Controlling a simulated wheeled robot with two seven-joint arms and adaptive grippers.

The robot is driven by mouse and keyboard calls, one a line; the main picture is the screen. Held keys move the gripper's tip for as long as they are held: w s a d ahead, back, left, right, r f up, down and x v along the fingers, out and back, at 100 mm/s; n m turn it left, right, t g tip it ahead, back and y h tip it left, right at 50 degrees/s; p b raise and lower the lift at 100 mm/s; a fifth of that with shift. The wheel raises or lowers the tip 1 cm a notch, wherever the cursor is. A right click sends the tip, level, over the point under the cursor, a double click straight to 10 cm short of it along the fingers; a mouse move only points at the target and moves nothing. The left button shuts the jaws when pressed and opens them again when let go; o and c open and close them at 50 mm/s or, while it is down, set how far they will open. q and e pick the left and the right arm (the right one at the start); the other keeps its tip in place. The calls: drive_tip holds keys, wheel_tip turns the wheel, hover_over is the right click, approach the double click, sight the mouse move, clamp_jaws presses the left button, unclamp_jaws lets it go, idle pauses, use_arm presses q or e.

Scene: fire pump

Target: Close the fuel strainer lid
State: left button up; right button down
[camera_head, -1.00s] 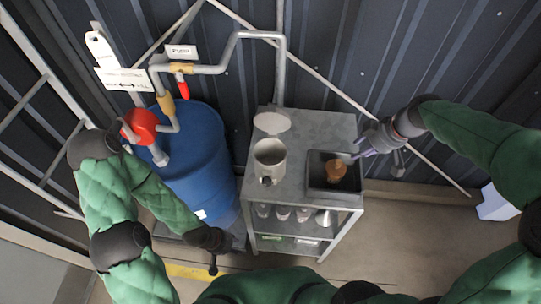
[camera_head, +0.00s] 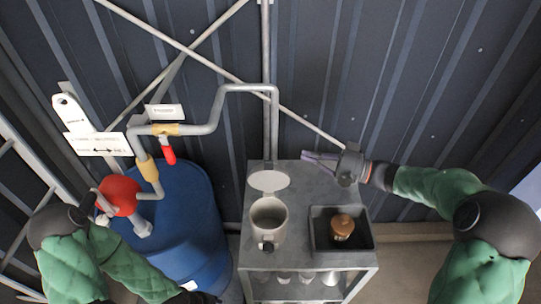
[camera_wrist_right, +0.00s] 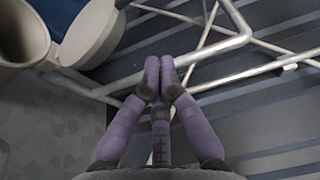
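The fuel strainer (camera_head: 268,228) is a grey, open-topped cup on the metal table. Its round lid (camera_head: 269,181) stands open at the cup's back rim. My right gripper (camera_head: 308,157) is to the right of the lid and a little behind it, apart from it, with fingers pointing left. In the right wrist view, the purple fingers (camera_wrist_right: 159,72) are together with nothing between them. The lid (camera_wrist_right: 92,30) is at upper left there, beside part of the cup (camera_wrist_right: 22,35). My left gripper is out of view; only its arm shows at lower left.
A black tray (camera_head: 322,248) with a brown-topped part (camera_head: 342,227) sits right of the strainer. A blue drum (camera_head: 180,225) with a red fitting (camera_head: 119,195) stands left. The table behind the tray is clear.

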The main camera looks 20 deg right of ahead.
sight(277, 165)
drive_tip(key=a, duration=0.3)
drive_tip(key=w+a, duration=0.1)
drive_tip(key=a, duration=0.2)
drive_tip(key=w+a, duration=0.1)
drive_tip(key=a, duration=0.2)
drive_tip(key=shift+w+r, duration=0.15)
drive_tip(key=shift+w, duration=0.05)
drive_tip(key=shift+s, duration=0.15)
idle(0.3)
